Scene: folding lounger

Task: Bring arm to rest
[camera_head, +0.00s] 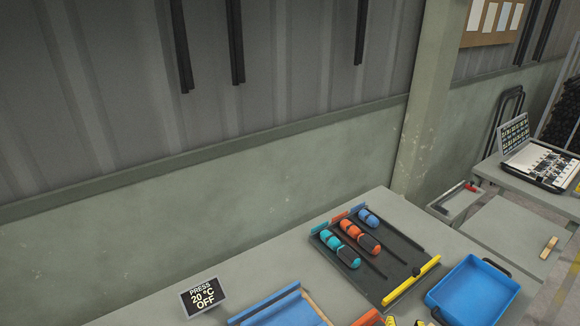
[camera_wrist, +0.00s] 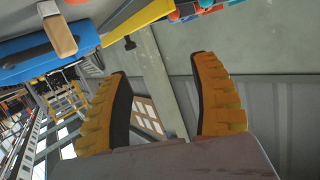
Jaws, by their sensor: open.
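My gripper (camera_wrist: 160,105) shows in the wrist view with two yellow fingers with dark inner pads, spread apart with nothing between them. Beyond the fingers are the wall and a strip of the grey table. In the head view, the grey table (camera_head: 255,265) runs along the wall at the bottom.
A yellow bar (camera_head: 411,281) lies at the tray's right edge. A blue bin (camera_head: 473,291) stands to its right. A small sign (camera_head: 203,297) and a blue object (camera_head: 280,308) are at the front left. The wall rises behind the table.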

